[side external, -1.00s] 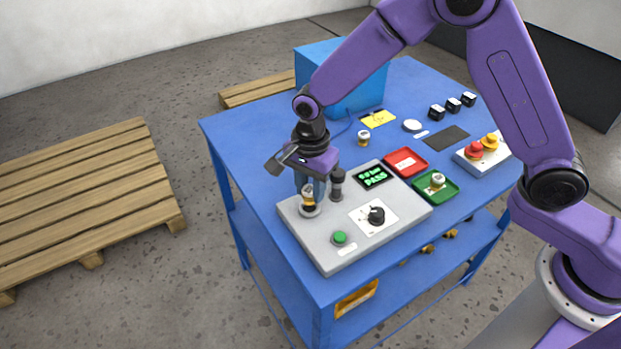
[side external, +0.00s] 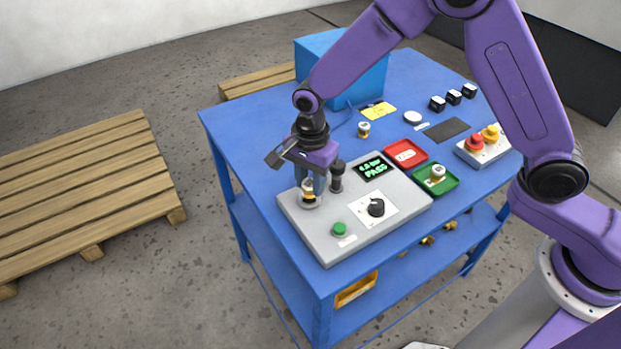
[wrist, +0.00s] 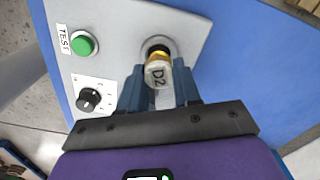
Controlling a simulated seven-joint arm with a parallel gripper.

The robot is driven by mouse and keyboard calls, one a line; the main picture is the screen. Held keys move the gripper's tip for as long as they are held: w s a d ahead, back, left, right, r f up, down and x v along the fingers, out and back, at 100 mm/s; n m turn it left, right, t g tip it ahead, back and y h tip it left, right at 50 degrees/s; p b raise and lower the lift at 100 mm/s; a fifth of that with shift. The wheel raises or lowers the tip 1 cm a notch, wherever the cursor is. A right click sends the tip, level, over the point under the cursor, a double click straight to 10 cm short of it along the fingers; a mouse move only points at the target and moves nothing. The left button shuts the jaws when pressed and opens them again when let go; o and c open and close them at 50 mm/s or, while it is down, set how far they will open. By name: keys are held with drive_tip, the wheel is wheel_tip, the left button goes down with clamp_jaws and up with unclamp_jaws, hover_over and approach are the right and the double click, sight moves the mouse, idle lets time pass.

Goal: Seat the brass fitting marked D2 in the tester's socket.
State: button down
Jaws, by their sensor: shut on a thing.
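The brass fitting D2 (side external: 308,188) is upright at the tester's socket (side external: 310,204), a grey ring on the tester's left part. In the wrist view its white cap reads D2 (wrist: 157,75), with a brass band and a dark lower part inside the ring (wrist: 171,44). My gripper (side external: 312,186) is shut on the fitting, its blue fingers on either side of the cap. How deep the fitting sits is hidden. The grey tester (side external: 345,250) has a display (side external: 373,168) with green text reading PASS.
A dark post (side external: 337,175) stands close right of my gripper. A black knob (side external: 376,207) and green button (side external: 339,229) are on the tester. A red tray (side external: 418,160) and a green tray (side external: 447,186) with another fitting (side external: 438,173) lie behind. Another fitting (side external: 364,129) stands on the blue table.

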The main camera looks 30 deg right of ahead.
drive_tip(key=shift+f, duration=0.9)
idle(1.4)
drive_tip(key=shift+c, duration=1.6)
unclamp_jaws()
drive_tip(key=shift+r, duration=3.75)
